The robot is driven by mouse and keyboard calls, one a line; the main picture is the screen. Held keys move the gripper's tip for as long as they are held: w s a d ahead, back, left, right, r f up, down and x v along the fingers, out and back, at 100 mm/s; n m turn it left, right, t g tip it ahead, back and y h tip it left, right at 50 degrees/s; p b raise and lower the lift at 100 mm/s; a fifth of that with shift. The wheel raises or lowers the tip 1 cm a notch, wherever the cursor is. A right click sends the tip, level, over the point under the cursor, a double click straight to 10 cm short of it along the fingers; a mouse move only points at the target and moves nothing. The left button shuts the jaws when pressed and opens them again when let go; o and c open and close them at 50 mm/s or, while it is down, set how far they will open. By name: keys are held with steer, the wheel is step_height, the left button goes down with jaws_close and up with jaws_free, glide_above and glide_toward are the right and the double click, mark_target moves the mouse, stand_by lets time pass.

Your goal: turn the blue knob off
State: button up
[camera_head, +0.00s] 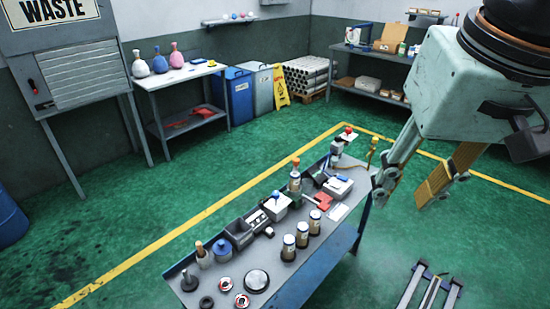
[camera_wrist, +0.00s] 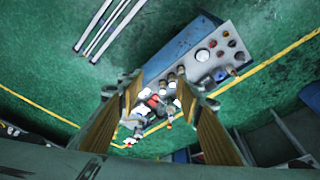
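A small blue knob-like piece (camera_head: 275,195) sits on top of a white box (camera_head: 277,208) in the middle of the grey bench. I cannot tell which way it is turned. My gripper (camera_head: 408,192) hangs above and to the right of the bench, apart from everything on it. Its two yellow-padded fingers are spread with nothing between them. In the wrist view my gripper (camera_wrist: 158,88) is open above the far end of the bench.
The bench (camera_head: 302,272) also carries several brown jars (camera_head: 302,233), a red part (camera_head: 322,199) and an orange-topped bottle (camera_head: 295,178). A metal frame (camera_head: 424,288) lies on the green floor at right. Another table with flasks (camera_head: 159,62) stands at the back left.

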steer(key=w+a+m+p, duration=0.2)
steer(key=w+a, duration=0.1)
steer(key=w, duration=1.4)
steer(key=m+g+p, duration=0.3)
steer(key=m+p, duration=0.2)
steer(key=p, duration=0.1)
glide_above(276, 193)
step_height(276, 193, down, 33)
steer(key=shift+r, duration=0.1)
steer(key=shift+f, duration=6.85)
steer(key=shift+c, duration=0.3)
steer(key=c, duration=0.8)
